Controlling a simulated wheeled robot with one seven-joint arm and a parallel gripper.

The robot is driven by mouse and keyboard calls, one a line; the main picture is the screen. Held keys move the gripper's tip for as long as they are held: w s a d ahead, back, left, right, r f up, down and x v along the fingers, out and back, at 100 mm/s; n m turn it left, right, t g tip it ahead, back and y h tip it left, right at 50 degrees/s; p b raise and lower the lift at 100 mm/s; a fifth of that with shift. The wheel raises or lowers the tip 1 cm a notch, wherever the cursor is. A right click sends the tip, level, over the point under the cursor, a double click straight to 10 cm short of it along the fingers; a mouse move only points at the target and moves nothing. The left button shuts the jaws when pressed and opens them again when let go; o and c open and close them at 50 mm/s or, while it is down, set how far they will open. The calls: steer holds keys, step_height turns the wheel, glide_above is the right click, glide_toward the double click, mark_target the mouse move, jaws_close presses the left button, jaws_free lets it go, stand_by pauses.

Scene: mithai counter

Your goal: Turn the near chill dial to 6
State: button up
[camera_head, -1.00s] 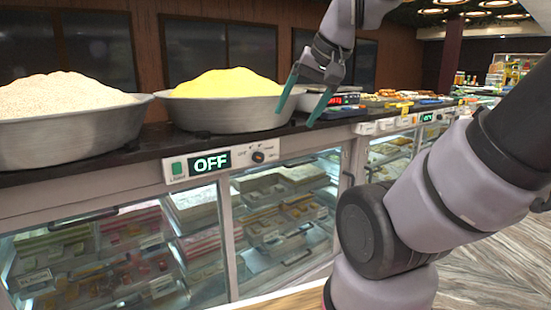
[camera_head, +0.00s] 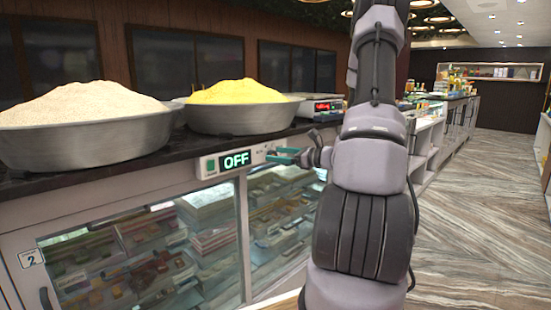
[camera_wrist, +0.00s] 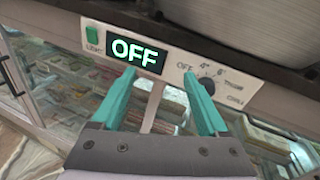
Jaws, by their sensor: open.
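The near chill dial (camera_wrist: 207,84) is a round dark knob on a pale control panel, with marks OFF, 4°, 6° and more words around it in the wrist view. The green-lit display (camera_wrist: 137,54) beside it reads OFF; the display also shows in the head view (camera_head: 236,160). My gripper (camera_wrist: 160,75) has teal fingers and is open and empty. Its right finger is close to the dial, its left finger below the display; I cannot tell if it touches. In the head view my gripper (camera_head: 285,155) is in front of the panel, and the dial is hidden there.
A steel basin of yellow sweets (camera_head: 238,118) and one of pale sweets (camera_head: 85,140) stand on the dark counter above. A scale (camera_head: 318,106) is farther back. Glass display doors (camera_head: 150,250) lie below the panel. A green light switch (camera_wrist: 92,35) is left of the display.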

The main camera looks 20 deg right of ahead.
steer(key=w+d+f+m+t+h, duration=0.1)
steer(key=d+f+m+t+h, duration=0.3)
steer(key=d, duration=0.3)
steer(key=w+a+m+g, duration=0.1)
steer(key=w+a, duration=0.2)
steer(key=w, duration=0.7)
steer(key=shift+f, duration=0.2)
steer(key=shift+w, duration=0.1)
jaws_close()
